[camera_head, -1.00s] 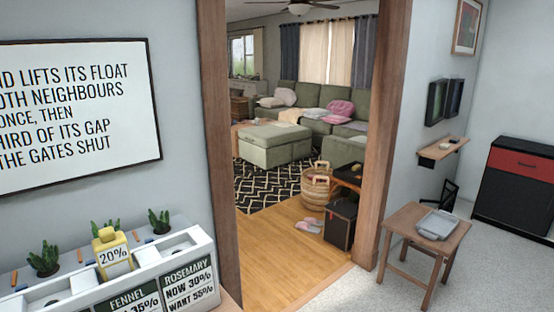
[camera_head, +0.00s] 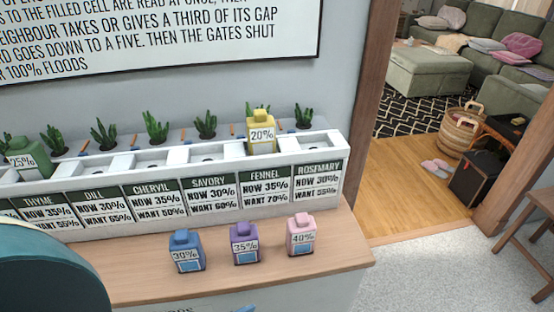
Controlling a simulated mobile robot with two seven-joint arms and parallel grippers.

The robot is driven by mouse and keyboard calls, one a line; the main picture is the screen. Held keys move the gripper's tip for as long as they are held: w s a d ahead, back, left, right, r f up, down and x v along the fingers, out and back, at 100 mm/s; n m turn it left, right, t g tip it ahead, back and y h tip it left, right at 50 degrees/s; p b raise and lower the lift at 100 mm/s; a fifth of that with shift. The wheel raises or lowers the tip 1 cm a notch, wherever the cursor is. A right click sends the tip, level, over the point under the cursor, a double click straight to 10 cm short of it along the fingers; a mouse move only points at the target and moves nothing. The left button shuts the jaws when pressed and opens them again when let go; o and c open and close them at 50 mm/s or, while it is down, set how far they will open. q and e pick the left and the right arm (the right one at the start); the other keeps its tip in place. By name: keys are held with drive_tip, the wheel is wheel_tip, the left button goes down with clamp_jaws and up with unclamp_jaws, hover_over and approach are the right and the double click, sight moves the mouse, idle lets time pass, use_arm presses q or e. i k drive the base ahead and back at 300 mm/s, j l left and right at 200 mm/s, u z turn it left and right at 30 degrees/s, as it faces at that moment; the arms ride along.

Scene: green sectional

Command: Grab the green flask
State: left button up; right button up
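The green flask (camera_head: 30,158) stands at the far left of the long white planter (camera_head: 215,177), with a 25% label on its front. Blue (camera_head: 186,252), purple (camera_head: 244,245) and pink (camera_head: 301,236) flasks marked 30%, 35% and 40% stand on the wooden counter in front. Neither of my grippers is clearly in view.
Small green plants (camera_head: 157,128) line the back of the planter, with labelled cells along its front. A wall sign (camera_head: 160,40) hangs above. The wooden counter (camera_head: 340,252) ends at the right. A doorway to a living room opens beyond, with a basket (camera_head: 457,133) on the floor.

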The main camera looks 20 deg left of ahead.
sight(29, 158)
drive_tip(key=u, duration=0.85)
